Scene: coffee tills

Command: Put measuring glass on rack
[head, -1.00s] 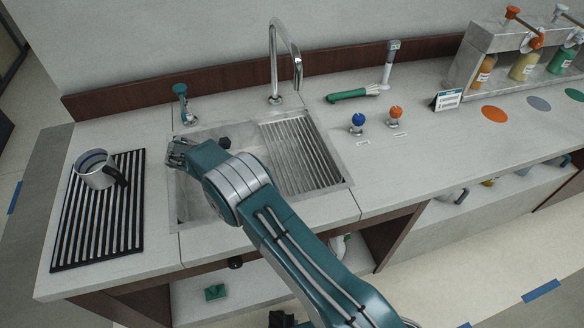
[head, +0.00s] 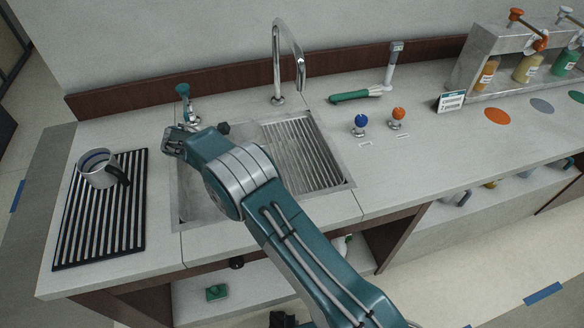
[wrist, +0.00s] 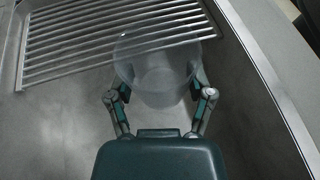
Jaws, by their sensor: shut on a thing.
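In the wrist view my gripper (wrist: 158,88) is shut on a clear, empty-looking measuring glass (wrist: 157,62), with one finger on each side of it. A black slatted rack (head: 98,232) lies on the counter at the left, apart from my gripper. A metal slatted rack (head: 303,150) covers the right part of the sink, and its bars (wrist: 60,50) show behind the glass in the wrist view.
A metal mug (head: 95,170) with a dark handle stands on the far part of the black rack; its near part is bare. A green-topped tap (head: 184,100) and a tall curved faucet (head: 276,60) rise behind the sink (head: 190,205). Blue and orange knobs stand right of it.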

